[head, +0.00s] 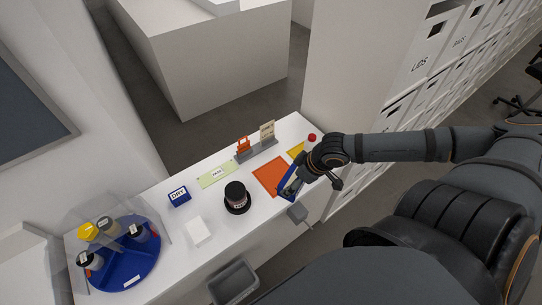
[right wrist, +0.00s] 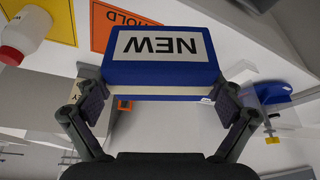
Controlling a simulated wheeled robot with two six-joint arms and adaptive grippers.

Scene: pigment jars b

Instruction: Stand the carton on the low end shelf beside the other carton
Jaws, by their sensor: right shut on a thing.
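My right gripper (head: 312,178) is at the right end of the white table, above the orange mat's edge. In the right wrist view the carton (right wrist: 160,52), labelled "NEW", sits between the two fingers (right wrist: 158,98). Whether it touches the table is unclear. A smaller blue box labelled "DRY" (head: 179,196) stands on the left half of the table. I cannot pick out the low end shelf or another matching carton for certain. My left gripper is out of view.
The orange mat (head: 270,174) and a yellow mat (head: 296,150) lie near a red-topped jar (head: 312,137). A black-based jar (head: 236,195) and white block (head: 198,231) stand mid-table. A blue turntable (head: 130,268) with jars is at left. A grey bin (head: 234,281) hangs in front.

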